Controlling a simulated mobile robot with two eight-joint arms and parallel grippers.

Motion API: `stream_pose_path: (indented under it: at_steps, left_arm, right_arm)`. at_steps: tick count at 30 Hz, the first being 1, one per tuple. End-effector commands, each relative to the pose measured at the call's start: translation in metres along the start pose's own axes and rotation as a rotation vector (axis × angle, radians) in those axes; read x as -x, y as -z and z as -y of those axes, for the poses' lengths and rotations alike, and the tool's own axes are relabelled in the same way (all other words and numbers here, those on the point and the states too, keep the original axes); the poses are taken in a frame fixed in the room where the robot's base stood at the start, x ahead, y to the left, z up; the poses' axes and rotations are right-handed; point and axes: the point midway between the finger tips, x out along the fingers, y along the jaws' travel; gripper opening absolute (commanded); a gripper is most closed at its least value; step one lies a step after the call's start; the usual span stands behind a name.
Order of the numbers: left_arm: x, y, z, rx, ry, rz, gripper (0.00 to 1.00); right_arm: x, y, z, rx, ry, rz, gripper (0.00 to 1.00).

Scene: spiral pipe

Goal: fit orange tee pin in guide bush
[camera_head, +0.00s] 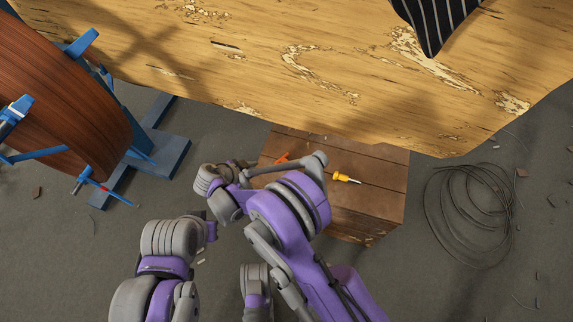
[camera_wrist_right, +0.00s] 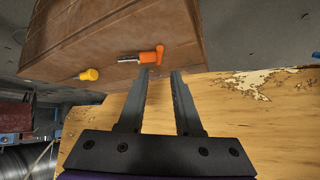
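The orange tee pin (camera_head: 282,158) lies on top of the brown wooden box. In the right wrist view it shows an orange cross-piece head (camera_wrist_right: 152,55) and a grey metal shank pointing left. My right gripper (camera_wrist_right: 160,73) is open and empty, its two fingertips just short of the pin's head and apart from each other. In the head view the right gripper (camera_head: 243,163) is small and dark, left of the pin and partly hidden by my arm. My left arm is at the lower left; its gripper cannot be made out. I cannot identify the guide bush in either view.
A yellow-handled piece (camera_head: 345,178) lies on the box (camera_head: 385,190), right of the pin. A large wooden slab (camera_head: 330,70) is behind the box. A reel on a blue stand (camera_head: 160,155) is at left; coiled wire (camera_head: 470,215) lies on the floor at right.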

Motion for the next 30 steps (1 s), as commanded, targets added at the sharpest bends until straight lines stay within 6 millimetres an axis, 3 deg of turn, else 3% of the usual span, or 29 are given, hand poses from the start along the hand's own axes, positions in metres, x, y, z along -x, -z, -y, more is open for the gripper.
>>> stream_pose_path:
  at_steps: [12, 19, 25, 30]
  left_arm:
    - [-0.013, -0.004, 0.000, 0.000, 0.000, 0.005, 0.00]
    - [-0.018, -0.006, 0.000, 0.000, 0.000, 0.006, 0.00]
    - [-0.027, -0.008, 0.000, 0.000, 0.000, 0.010, 0.00]
    - [-0.028, -0.009, 0.000, 0.000, 0.000, 0.010, 0.00]
  right_arm:
    - [-0.053, -0.006, 0.001, -0.014, 0.000, -0.007, 0.33]
    - [-0.072, -0.006, 0.000, -0.012, 0.000, -0.006, 0.33]
    - [-0.103, -0.006, -0.001, -0.014, 0.000, -0.006, 0.33]
    - [-0.110, -0.006, 0.000, -0.011, 0.003, -0.006, 0.33]
